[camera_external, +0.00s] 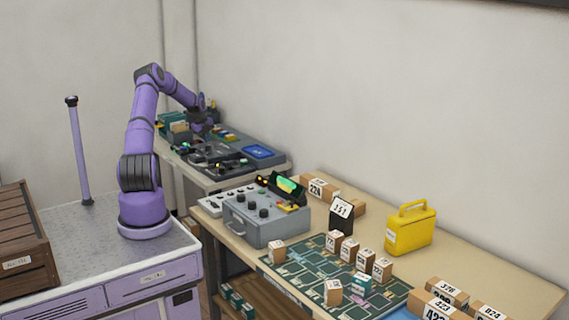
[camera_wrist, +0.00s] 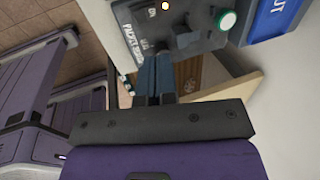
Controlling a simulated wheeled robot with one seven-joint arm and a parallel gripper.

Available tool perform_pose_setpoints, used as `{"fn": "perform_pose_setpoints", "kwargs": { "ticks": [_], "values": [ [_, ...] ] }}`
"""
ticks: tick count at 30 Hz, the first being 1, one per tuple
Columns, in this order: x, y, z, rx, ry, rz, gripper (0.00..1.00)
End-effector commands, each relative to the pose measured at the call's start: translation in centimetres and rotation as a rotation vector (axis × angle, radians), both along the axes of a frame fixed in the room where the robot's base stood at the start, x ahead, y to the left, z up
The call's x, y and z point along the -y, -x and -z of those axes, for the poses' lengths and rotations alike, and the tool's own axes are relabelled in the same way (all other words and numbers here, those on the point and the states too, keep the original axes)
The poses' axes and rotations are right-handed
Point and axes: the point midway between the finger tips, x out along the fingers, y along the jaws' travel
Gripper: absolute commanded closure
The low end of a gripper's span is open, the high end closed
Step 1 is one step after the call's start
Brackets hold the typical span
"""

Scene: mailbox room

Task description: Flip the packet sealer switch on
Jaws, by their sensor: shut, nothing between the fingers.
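In the wrist view, the packet sealer panel (camera_wrist: 140,18) is a grey plate with partly readable "PACKET SEAL" lettering and an "ON" mark. A dark switch-like part (camera_wrist: 186,38) sits on it, close to my fingertips; its position is unclear. My gripper (camera_wrist: 156,58) has its two blue-grey fingers together, empty, with the tips at the panel's lower edge in the picture. I cannot tell whether they touch it. In the external view, my gripper (camera_external: 206,122) is over the back bench with the dark control equipment (camera_external: 210,158); its fingertips are hard to make out there.
In the external view, a grey control box (camera_external: 262,222), yellow case (camera_external: 410,230) and several numbered boxes (camera_external: 340,213) occupy the nearer table.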

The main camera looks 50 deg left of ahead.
Motion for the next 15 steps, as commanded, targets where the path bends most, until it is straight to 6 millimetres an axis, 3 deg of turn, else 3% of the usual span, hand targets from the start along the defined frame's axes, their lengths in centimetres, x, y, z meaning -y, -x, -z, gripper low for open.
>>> {"fn": "perform_pose_setpoints", "kwargs": {
  "ticks": [6, 15],
  "values": [
    [0.0, 0.2, -1.8, 0.0, 0.0, -0.001, 1.0],
    [0.0, 0.2, -2.0, -0.001, 0.0, -0.001, 1.0]
  ]
}}
